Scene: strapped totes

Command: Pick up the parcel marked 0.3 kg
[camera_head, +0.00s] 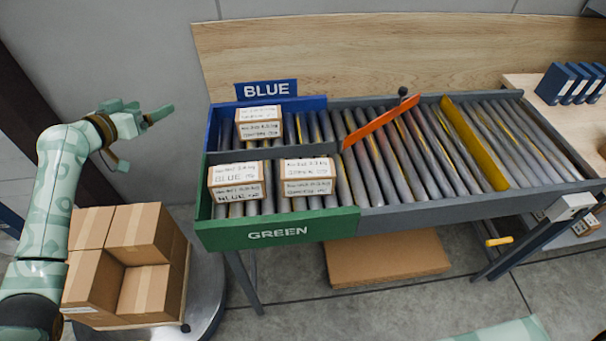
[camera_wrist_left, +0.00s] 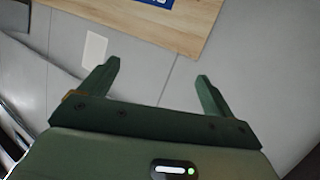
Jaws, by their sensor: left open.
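Three white-labelled brown parcels lie on the roller conveyor (camera_head: 400,190). One parcel (camera_head: 259,128) is in the blue-walled lane. A left parcel (camera_head: 237,182) and a right parcel (camera_head: 306,178) are in the green-walled lane. Their labels carry small print, and I cannot tell for sure which reads 0.3 kg. My left gripper (camera_head: 147,138) is open and empty, left of the conveyor and apart from every parcel. In the left wrist view its two fingers (camera_wrist_left: 158,72) are spread with nothing between them. My right gripper is not in view.
Stacked brown cartons (camera_head: 125,240) stand below my left arm. An orange bar (camera_head: 380,122) and a yellow bar (camera_head: 473,143) lie across the conveyor. A divider (camera_head: 270,153) separates the lanes. Flat cardboard (camera_head: 385,262) lies underneath. Blue binders (camera_head: 575,83) stand at the far right.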

